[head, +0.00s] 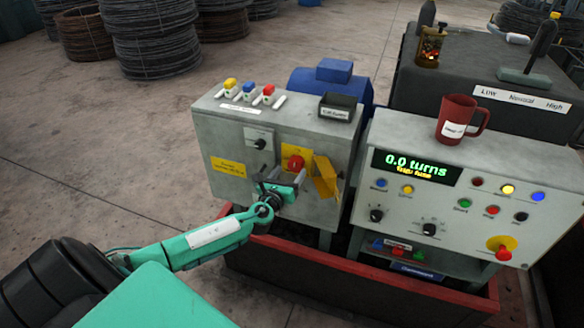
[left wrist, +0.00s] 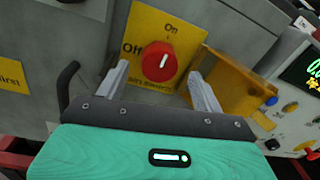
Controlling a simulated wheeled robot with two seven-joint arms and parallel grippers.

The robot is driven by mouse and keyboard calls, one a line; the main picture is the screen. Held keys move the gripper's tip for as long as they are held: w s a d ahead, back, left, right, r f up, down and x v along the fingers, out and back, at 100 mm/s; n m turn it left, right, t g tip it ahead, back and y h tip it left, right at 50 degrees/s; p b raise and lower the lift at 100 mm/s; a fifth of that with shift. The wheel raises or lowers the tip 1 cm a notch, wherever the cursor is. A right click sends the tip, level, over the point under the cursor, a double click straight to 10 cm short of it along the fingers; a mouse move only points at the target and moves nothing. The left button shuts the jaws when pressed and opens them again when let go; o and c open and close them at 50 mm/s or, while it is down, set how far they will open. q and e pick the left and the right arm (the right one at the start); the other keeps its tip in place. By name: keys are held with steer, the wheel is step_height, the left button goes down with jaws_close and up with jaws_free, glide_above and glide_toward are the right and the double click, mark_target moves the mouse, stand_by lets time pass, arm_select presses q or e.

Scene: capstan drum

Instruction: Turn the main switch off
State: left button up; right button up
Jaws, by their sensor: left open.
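The main switch is a red rotary knob (head: 295,163) on a yellow plate on the front of the left grey cabinet (head: 228,130). In the left wrist view the knob (left wrist: 159,62) has a white mark that points up, toward "On"; "Off" is printed to its upper left. My left gripper (head: 285,175) is open in front of the knob. In the left wrist view its two fingers (left wrist: 160,72) stand apart on either side of the knob, with gaps visible and no clear contact. My right gripper is not in view.
A yellow hinged flap (head: 325,178) stands out just right of the knob. A black handle (left wrist: 68,82) is to the left. The right console (head: 385,140) carries a display reading "0.0 turns", lamps, knobs and a red mug (head: 455,118). Wire coils (head: 150,40) stand behind.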

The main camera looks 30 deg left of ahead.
mark_target(296, 164)
arm_select(q)
steer(key=shift+w+a, duration=0.15)
steer(key=shift+w, duration=0.55)
steer(key=shift+w+a, duration=0.1)
steer(key=shift+w, duration=0.55)
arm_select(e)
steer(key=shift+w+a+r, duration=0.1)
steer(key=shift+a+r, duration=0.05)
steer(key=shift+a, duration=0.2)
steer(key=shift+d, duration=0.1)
arm_select(q)
steer(key=c, duration=1)
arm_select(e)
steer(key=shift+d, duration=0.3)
